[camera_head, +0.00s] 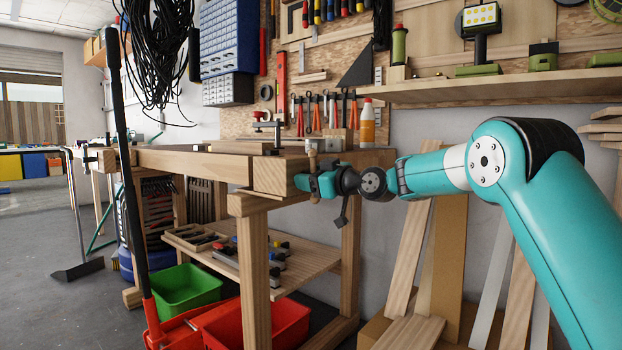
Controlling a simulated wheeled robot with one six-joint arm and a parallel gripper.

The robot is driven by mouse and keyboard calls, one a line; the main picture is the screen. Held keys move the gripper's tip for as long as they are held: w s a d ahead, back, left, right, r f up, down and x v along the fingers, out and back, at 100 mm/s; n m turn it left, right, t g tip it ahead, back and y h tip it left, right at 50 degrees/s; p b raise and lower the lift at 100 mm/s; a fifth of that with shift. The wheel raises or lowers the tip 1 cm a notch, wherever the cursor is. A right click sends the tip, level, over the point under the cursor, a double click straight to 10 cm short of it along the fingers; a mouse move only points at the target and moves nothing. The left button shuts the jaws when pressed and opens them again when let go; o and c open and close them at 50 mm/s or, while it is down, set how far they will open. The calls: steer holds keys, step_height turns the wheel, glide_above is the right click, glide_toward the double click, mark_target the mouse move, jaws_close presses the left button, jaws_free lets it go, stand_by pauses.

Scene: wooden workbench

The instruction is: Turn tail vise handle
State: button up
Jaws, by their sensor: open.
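The wooden workbench (215,165) stands left of centre. The tail vise block (270,176) is at its right front corner. A thin wooden vise handle (313,168) stands roughly upright at the right side of that block. My gripper (305,181) is at the handle, coming from the right with my teal arm stretched level. My gripper is open. The fingers are small in this view, and I cannot tell whether they touch the handle or how far they reach around it.
Below the bench are a wooden shelf (305,262) with tools, a green bin (186,290) and a red bin (290,324). Boards (440,260) lean against the wall under my arm. A white bottle with an orange label (367,125) stands on the bench. A wall shelf (500,88) hangs above.

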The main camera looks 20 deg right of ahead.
steer(key=p+v, duration=0.1)
steer(key=v, duration=1.6)
steer(key=shift+s+p, duration=0.2)
steer(key=shift+p, duration=0.2)
steer(key=shift+d, duration=0.1)
steer(key=s+a+f+g+p, duration=0.3)
steer(key=s+a+g, duration=0.4)
steer(key=s+a, duration=0.6)
steer(key=s+a+f+m+g+h+p, duration=0.1)
steer(key=s+f+m+g+h, duration=0.2)
steer(key=s, duration=0.9)
steer(key=s+a+f+m+g+h+p, duration=0.1)
steer(key=s+f+g+h+p, duration=0.25)
steer(key=s, duration=0.85)
step_height(320, 180, up, 38)
steer(key=w+g+p, duration=0.1)
steer(key=p, duration=3.4)
steer(key=shift+w+p, duration=0.2)
steer(key=shift+p, duration=0.15)
steer(key=shift+d, duration=0.1)
